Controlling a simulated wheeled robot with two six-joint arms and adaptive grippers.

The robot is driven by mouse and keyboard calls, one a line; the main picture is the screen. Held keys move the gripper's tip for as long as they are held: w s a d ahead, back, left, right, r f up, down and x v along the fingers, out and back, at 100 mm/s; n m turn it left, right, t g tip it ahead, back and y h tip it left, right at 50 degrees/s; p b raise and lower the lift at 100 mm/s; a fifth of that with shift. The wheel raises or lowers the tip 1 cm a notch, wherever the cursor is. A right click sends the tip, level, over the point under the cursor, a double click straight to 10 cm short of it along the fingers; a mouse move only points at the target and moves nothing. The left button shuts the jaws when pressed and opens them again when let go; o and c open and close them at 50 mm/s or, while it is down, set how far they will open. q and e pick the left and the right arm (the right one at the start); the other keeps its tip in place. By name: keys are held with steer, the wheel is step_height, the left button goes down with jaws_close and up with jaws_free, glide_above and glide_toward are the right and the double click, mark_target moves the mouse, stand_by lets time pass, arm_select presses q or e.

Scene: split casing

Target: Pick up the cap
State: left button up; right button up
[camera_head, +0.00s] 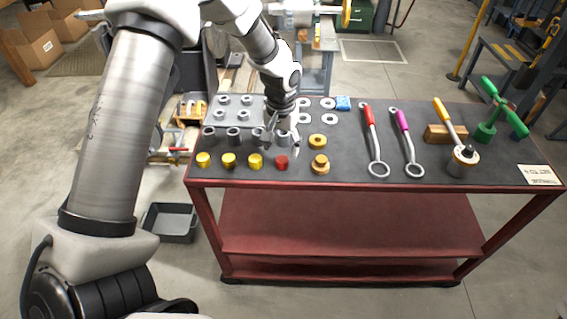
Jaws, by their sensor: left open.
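Several small cap-like pieces stand in a row along the near left edge of the cart top: three yellow ones (203,159) and a red one (281,162). I cannot tell which of them is the cap. Behind them is a row of grey hollow cylinders (208,135). My left gripper (281,133) is open, pointing down over the right end of the grey row, behind the red piece. Its fingers partly hide the grey cylinders there, and I cannot tell whether they touch one. My right gripper is not in view.
The red cart's dark top (345,170) also holds a yellow ring (317,141), a brass flanged piece (320,165), white washers (329,119), a blue block (343,103), a red wrench (371,140), a purple wrench (406,140) and a wooden block (440,134). A grey bin (172,222) is on the floor.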

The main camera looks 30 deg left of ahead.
mark_target(282, 159)
arm_select(q)
step_height(282, 159, down, 4)
steer(key=shift+d+f, duration=0.1)
steer(key=shift+f, duration=0.15)
steer(key=c, duration=0.8)
steer(key=shift+c, duration=0.2)
